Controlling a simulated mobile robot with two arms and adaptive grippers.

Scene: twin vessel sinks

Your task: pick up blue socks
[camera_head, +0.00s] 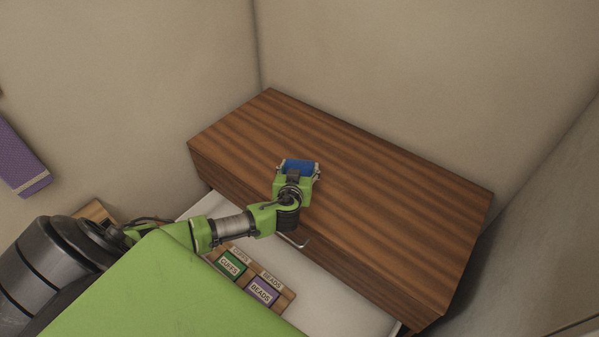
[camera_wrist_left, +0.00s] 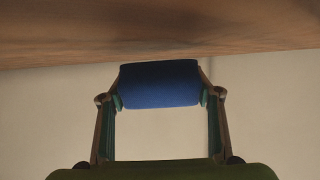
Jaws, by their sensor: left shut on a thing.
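The blue socks (camera_head: 298,167) show as a rolled blue bundle between the fingers of my left gripper (camera_head: 298,172), over the wooden cabinet top in the head view. In the left wrist view the blue socks (camera_wrist_left: 160,83) sit between the two fingertips of my left gripper (camera_wrist_left: 161,98), with a fingertip against each end. The gripper is shut on them. The wooden surface shows close beyond the socks in the wrist view; I cannot tell whether they touch it. My right gripper is not in view.
The wooden cabinet (camera_head: 370,195) stands in the corner against the walls. A white drawer (camera_head: 345,305) is open below its top, holding a wooden tray with a green "CUFFS" box (camera_head: 231,264) and a purple "BEADS" box (camera_head: 262,291). A purple item (camera_head: 20,160) is at far left.

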